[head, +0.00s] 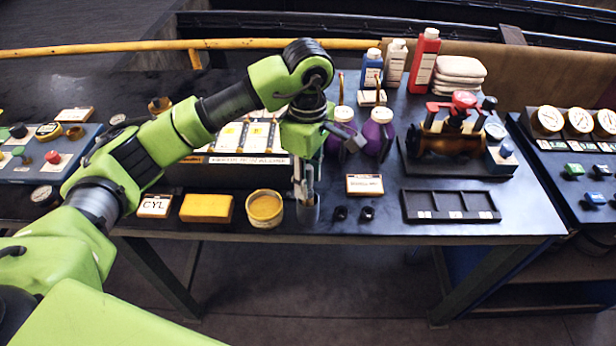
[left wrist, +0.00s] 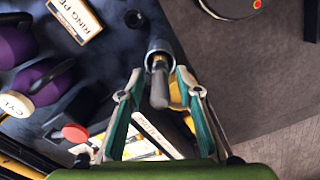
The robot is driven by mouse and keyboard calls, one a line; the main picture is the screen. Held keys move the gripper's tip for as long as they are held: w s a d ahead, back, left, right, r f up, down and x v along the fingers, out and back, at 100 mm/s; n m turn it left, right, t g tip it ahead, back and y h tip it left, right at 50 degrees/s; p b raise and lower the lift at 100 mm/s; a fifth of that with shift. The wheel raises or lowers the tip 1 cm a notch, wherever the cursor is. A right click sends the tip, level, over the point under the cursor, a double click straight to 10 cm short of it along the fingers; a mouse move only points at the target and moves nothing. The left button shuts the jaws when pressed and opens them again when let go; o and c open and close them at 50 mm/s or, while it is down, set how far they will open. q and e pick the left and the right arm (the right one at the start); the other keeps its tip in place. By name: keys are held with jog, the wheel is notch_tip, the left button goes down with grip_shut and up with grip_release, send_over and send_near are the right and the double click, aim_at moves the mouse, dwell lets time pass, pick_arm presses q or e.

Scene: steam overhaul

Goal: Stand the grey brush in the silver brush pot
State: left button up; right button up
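The silver brush pot (head: 309,213) stands at the front edge of the table, right of a round yellow tin. In the left wrist view the pot (left wrist: 158,46) has the grey brush (left wrist: 159,88) in its mouth, with the handle end towards the camera. My left gripper (head: 304,188) points down just over the pot. Its fingers (left wrist: 160,84) are apart on either side of the brush, with a visible gap on both sides. The brush's lower part is hidden inside the pot. My right gripper is not in view.
The yellow tin (head: 265,207) and a yellow block (head: 207,208) are left of the pot. Two small dark cups (head: 354,213) and a black divided tray (head: 450,206) are to its right. Purple oil cans (head: 376,134) stand behind. Bare tabletop lies between the cups and tray.

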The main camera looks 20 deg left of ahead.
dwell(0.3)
pick_arm(q)
notch_tip(320, 180, up, 12)
dwell(0.5)
dwell(0.8)
